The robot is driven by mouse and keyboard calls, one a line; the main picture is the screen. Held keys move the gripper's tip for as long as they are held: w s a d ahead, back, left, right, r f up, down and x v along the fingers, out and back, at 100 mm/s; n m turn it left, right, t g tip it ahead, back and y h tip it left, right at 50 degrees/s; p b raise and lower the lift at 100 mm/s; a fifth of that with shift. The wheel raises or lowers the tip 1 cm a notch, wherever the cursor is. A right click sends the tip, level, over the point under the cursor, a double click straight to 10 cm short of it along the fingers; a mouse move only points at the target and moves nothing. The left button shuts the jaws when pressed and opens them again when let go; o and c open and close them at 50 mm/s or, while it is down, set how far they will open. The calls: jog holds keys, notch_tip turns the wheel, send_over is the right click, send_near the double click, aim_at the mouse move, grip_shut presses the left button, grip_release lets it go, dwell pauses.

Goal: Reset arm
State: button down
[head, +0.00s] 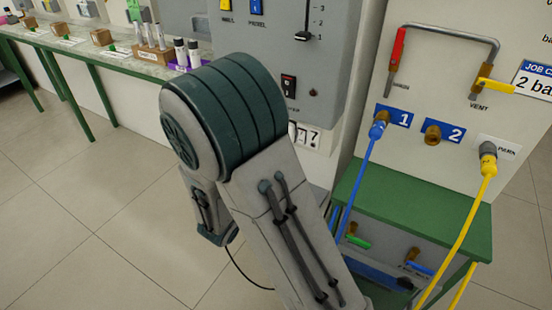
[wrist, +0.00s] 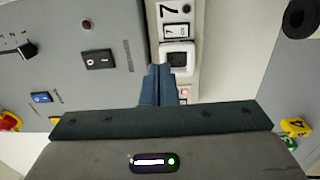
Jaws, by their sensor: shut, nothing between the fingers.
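My gripper (wrist: 158,72) shows in the wrist view with its two dark blue fingers together and nothing between them. My gripper cannot be made out there.
At the right, a panel (head: 440,75) carries blue (head: 362,165) and yellow (head: 468,215) hoses above a green stand (head: 420,200). The tiled floor (head: 70,200) at left is clear.

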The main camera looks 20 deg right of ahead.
dwell(0.4)
jog(key=s+d+r+m+g+y+p, duration=0.2)
jog(key=s+d+r+m+g+p, duration=0.15)
jog(key=s+g, duration=0.3)
jog(key=s+d+r+m+g+y+p, duration=0.2)
jog(key=s+d+m+g, duration=0.3)
jog(key=s, duration=0.3)
jog(key=s+a+r+t+y+p, duration=0.2)
jog(key=s+a+r+y+p, duration=0.2)
jog(key=a+r+y, duration=0.4)
jog(key=shift+a+y+p, duration=0.35)
jog(key=shift+a+y, duration=0.45)
jog(key=shift+a, duration=0.2)
